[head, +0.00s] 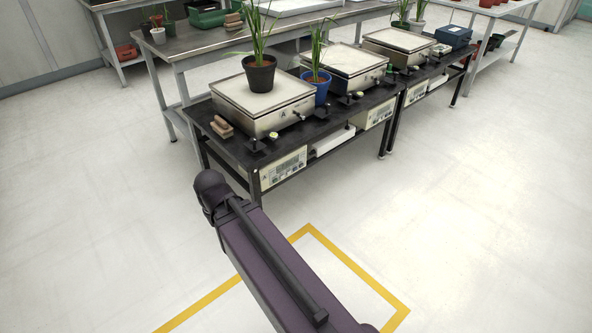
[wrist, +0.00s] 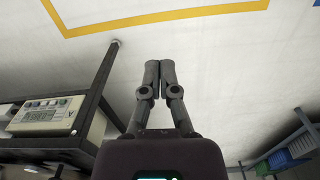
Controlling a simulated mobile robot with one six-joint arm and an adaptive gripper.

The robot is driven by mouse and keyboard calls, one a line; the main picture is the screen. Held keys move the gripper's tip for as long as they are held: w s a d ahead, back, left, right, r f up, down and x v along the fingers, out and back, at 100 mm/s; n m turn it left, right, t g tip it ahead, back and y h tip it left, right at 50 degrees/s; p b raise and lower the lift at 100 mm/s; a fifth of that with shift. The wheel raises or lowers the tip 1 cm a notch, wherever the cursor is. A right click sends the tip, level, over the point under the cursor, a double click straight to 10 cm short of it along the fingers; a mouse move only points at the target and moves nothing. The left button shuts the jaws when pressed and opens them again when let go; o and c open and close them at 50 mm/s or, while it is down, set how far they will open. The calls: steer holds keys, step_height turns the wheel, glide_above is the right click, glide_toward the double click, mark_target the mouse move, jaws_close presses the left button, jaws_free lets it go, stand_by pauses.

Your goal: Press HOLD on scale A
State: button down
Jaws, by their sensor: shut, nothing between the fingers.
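Scale A (head: 262,104) is a metal platform scale on the near end of the black bench, with an "A" label on its front. A dark pot with a tall plant (head: 260,74) stands on it. Its display panel (head: 283,169) hangs below the bench's front edge; the single buttons are too small to read. In the wrist view a panel with a display and a row of buttons (wrist: 52,117) shows at the left, upside down. My gripper (wrist: 159,75) is shut and empty, apart from the panel, with floor behind its fingers. In the head view my gripper is hidden.
The black bench (head: 233,151) carries two more scales, and a blue pot with a plant (head: 320,88) stands beside scale A. Wooden blocks (head: 222,127) lie at its near corner. A bench leg (wrist: 100,75) stands near my gripper. The floor in front is clear, with yellow tape (head: 330,246).

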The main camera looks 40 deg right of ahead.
mark_target(295, 169)
steer(key=shift+a, duration=0.2)
steer(key=w+d+f+m+t+y+b, duration=0.1)
steer(key=w+d+f+b, duration=0.3)
steer(key=d, duration=0.3)
steer(key=w+d+f+m+t+b, duration=0.1)
steer(key=w+d+f+t+b, duration=0.1)
steer(key=w+d+f+b, duration=0.3)
steer(key=w+d+f+m+t+y+b, duration=0.1)
steer(key=w+d+f+m+b, duration=0.15)
steer(key=d, duration=0.55)
steer(key=d+f+m+t+h+b, duration=0.1)
steer(key=d+b, duration=0.3)
steer(key=d, duration=0.8)
steer(key=d+f+m+t+h+b, duration=0.1)
steer(key=d+f+m+t+b, duration=0.1)
steer(key=d, duration=1)
steer(key=f+t+b, duration=0.1)
steer(key=t+b, duration=0.1)
steer(key=b, duration=0.1)
steer(key=shift+d+f+b, duration=0.15)
steer(key=shift+b, duration=0.15)
steer(key=shift+w, duration=0.2)
steer(key=w, duration=0.8)
steer(key=shift+w+a, duration=0.2)
steer(key=shift+a, duration=0.25)
steer(key=shift+w, duration=0.25)
